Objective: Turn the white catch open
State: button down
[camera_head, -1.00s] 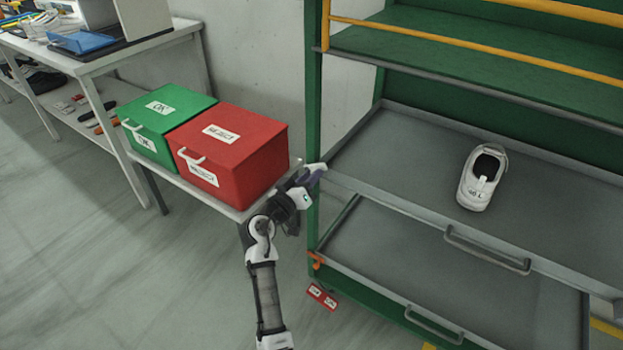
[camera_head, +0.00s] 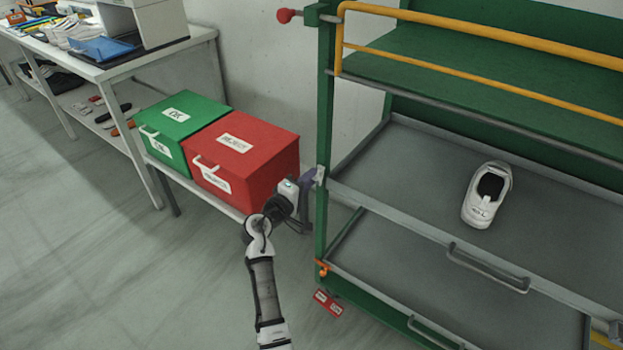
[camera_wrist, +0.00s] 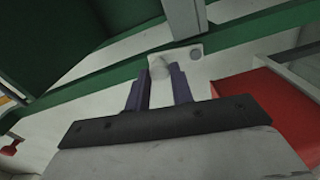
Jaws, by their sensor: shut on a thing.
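The white catch (camera_head: 320,176) sits on the left green post of the rack (camera_head: 325,120), level with the front edge of the upper grey tray. My gripper (camera_head: 307,182) is at the post, and its dark purple fingers are closed on the catch. In the wrist view the pale, rounded catch (camera_wrist: 161,69) shows between the two fingertips, in front of a light plate with a small hole on the green frame. The fingers hide part of the catch in the head view.
A white shoe (camera_head: 486,195) lies on the upper grey tray (camera_head: 400,165). A red box (camera_head: 255,150) and a green box (camera_head: 165,120) stand on a low bench just left of my gripper.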

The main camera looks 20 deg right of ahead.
jog(key=shift+w+a+n+p, duration=0.25)
jog(key=shift+w+n+p, duration=0.05)
jog(key=shift+n, duration=0.5)
jog(key=c, duration=1.2)
grip_release()
jog(key=b+v, duration=0.2)
jog(key=v, duration=1.2)
jog(key=shift+b, duration=0.3)
jog(key=shift+w, duration=0.1)
